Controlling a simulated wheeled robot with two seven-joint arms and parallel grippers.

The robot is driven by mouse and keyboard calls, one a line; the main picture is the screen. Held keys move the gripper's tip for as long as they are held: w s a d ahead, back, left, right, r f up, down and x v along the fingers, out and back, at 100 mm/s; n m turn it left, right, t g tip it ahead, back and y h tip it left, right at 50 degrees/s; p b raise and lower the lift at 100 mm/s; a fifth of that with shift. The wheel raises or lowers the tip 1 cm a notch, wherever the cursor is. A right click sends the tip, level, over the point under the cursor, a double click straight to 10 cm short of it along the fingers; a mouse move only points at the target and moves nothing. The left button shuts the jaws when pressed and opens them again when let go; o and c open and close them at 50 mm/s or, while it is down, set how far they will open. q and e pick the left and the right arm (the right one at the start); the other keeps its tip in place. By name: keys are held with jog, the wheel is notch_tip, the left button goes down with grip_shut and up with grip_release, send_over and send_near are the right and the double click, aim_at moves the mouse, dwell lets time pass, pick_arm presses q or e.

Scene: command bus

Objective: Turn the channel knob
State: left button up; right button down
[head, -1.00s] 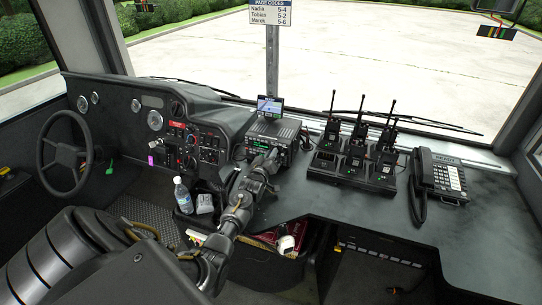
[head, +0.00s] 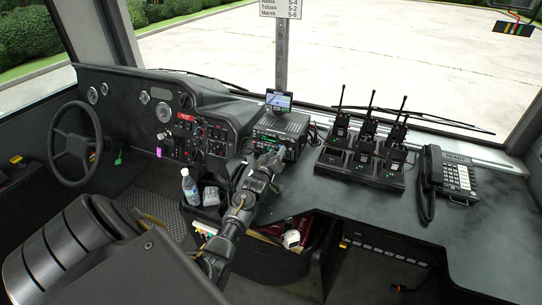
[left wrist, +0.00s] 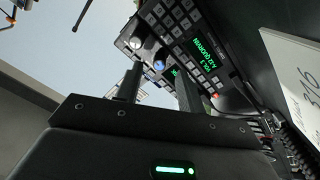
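The command radio (head: 285,124) is a dark box with a green display on the dash. In the left wrist view its face (left wrist: 185,35) shows rows of keys, green text and two round knobs. One pale knob (left wrist: 136,43) is at the upper left. I cannot tell which is the channel knob. My left gripper (head: 279,155) is right in front of the radio's face. Its two fingers are apart in the left wrist view (left wrist: 160,85), with nothing visibly held. Contact cannot be told. My right gripper is out of view.
A small screen (head: 279,99) stands on the radio, with a post behind. Handheld radios in a charger (head: 360,170) and a desk phone (head: 448,178) are to the right. A water bottle (head: 189,187) and dash switches are left. A white sheet (left wrist: 295,70) shows at the wrist view's right.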

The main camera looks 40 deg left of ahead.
pick_arm(q)
jog(key=b+v, duration=0.1)
jog(key=v, duration=0.7)
jog(key=shift+s, duration=0.1)
jog(key=shift+d, duration=0.15)
